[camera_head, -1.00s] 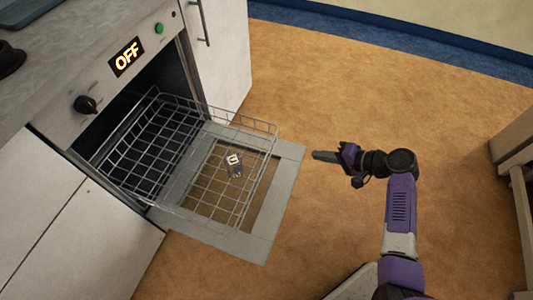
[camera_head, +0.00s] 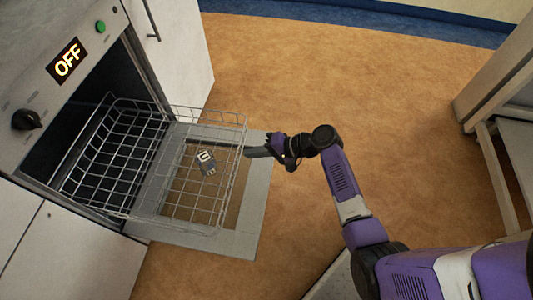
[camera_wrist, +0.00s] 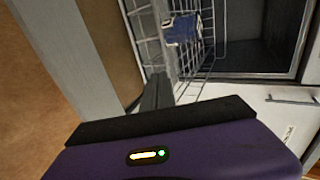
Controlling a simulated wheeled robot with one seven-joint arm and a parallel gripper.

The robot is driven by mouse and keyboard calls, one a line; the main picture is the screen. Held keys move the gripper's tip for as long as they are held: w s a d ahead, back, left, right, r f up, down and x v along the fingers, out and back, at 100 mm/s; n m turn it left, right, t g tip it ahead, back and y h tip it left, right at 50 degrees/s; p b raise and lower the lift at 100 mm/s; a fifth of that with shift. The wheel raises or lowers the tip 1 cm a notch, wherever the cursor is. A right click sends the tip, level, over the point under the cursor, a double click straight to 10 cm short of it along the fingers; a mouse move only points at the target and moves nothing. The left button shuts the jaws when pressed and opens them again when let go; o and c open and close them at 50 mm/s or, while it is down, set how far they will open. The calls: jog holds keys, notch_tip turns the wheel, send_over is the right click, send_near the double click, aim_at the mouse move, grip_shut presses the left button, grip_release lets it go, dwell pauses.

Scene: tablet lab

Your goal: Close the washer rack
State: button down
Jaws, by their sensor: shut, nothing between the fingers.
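The washer rack (camera_head: 125,160) is a wire basket pulled out of the washer (camera_head: 85,110) over its lowered door (camera_head: 250,215). A small dark item with a white mark (camera_head: 206,163) lies in the rack; it shows as a blue item in the wrist view (camera_wrist: 182,29). My gripper (camera_head: 250,152) is shut and empty, at the outer front edge of the rack and over the door's outer border. In the wrist view its fingers (camera_wrist: 157,92) point at the rack wires (camera_wrist: 190,80). I cannot tell whether they touch.
White cabinets (camera_head: 75,255) flank the washer. The brown floor (camera_head: 350,90) is open. A table-like frame (camera_head: 495,130) stands at the right.

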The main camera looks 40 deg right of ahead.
jog(key=shift+w+a, duration=0.6)
jog(key=shift+w, duration=0.15)
